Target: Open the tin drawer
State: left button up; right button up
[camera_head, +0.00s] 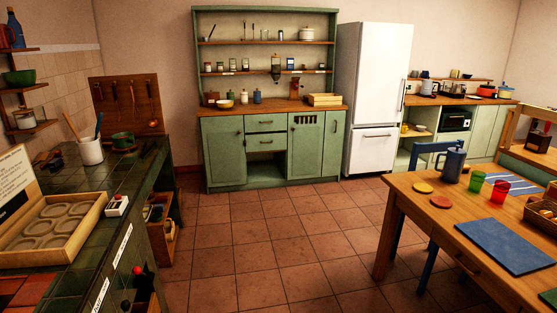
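I cannot tell which drawer is the tin drawer; the label strips are too small to read. The green dresser (223,150) against the back wall has an upper drawer (266,123) and a lower drawer (266,141), both shut, with dark handles. A wooden drawer or open bin (161,249) with small items sticks out under the tiled counter (121,184) at left. White label strips (122,245) run along that counter's front. Neither of my grippers is in view.
The tiled floor (233,232) between counter and table is clear. The wooden table (404,197) with a blue mat (502,245) and cups stands at right, with a blue chair (420,155) beside it. A white fridge (376,90) stands right of the dresser.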

aim_at(273, 121)
jog(key=i+j, duration=0.1)
jog(key=i, duration=4.65)
jog(key=l, duration=0.1)
